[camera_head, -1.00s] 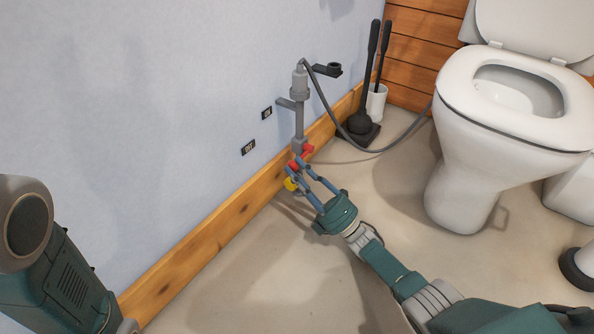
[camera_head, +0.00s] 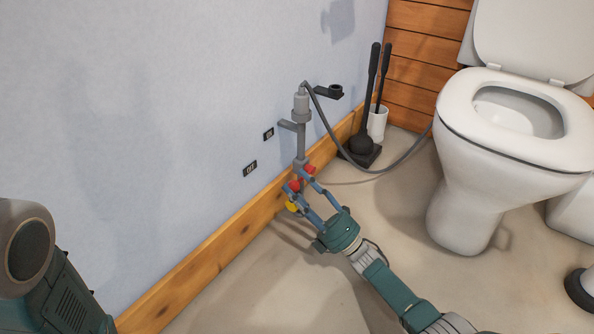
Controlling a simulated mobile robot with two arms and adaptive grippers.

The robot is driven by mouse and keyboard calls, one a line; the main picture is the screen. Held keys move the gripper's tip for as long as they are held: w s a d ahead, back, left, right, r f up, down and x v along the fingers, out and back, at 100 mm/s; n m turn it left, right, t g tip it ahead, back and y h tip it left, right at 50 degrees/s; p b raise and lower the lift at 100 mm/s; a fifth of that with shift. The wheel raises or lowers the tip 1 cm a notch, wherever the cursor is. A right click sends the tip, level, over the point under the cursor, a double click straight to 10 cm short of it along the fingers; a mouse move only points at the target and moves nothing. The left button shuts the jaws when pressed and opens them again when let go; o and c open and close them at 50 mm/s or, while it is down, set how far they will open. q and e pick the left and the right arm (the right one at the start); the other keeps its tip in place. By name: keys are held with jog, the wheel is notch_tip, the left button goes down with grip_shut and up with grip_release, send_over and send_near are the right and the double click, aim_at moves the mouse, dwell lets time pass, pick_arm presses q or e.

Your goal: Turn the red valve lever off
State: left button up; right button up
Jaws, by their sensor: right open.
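The red valve lever (camera_head: 309,169) sits at the lower end of a grey vertical pipe (camera_head: 301,142) by the wall. Another red part (camera_head: 294,186) and a yellow part (camera_head: 292,206) show just below it. My right gripper (camera_head: 299,182) is open, with its blue fingers spread around the red parts. One finger is near the upper red part and the other near the lower red and yellow parts. I cannot tell whether the fingers touch the lever. The valve body is partly hidden behind the fingers. The left gripper is not in view; only my left arm shows at the lower left.
Two small labels, one reading OFF (camera_head: 250,168) and one above it (camera_head: 268,134), are on the wall. A grey hose (camera_head: 335,140) loops from the pipe top towards the toilet (camera_head: 480,170). A plunger (camera_head: 362,142) and a white brush holder (camera_head: 377,124) stand in the corner.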

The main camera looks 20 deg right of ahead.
notch_tip(320, 180, up, 8)
jog(key=shift+f, duration=0.1)
dwell(0.4)
